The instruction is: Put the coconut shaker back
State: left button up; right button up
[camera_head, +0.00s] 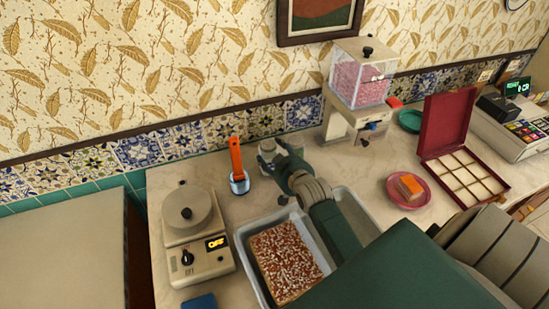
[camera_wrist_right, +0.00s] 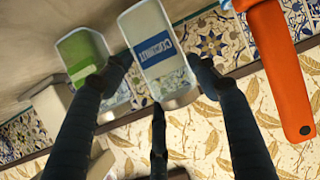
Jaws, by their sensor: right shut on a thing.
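The coconut shaker (camera_wrist_right: 152,45) is a pale container with a blue COCONUT label, between the fingers of my right gripper (camera_wrist_right: 161,68) in the wrist view. The gripper is shut on it. In the head view, my right gripper (camera_head: 279,158) reaches to the back of the counter, near the tiled wall, and partly hides the pale shaker top (camera_head: 267,146). A second shaker with a green label (camera_wrist_right: 83,52) stands beside it in the wrist view. Whether the coconut shaker touches the counter is unclear. My left gripper is not in view.
An orange-handled tool (camera_head: 237,158) stands in a glass left of the gripper. A tray (camera_head: 243,262) holding a sprinkled slab lies below my arm. A hotplate appliance (camera_head: 193,235) is at left, a pink-filled dispenser (camera_head: 361,82) at right. A pink plate (camera_head: 421,198) and open red box (camera_head: 446,125) stand farther right.

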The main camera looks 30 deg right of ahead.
jog(key=shift+f, duration=0.7)
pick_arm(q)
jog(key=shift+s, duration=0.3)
pick_arm(e)
jog(key=shift+f, duration=0.15)
jog(key=o, duration=1.3)
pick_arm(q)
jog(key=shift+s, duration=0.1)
pick_arm(e)
jog(key=shift+o, duration=0.2)
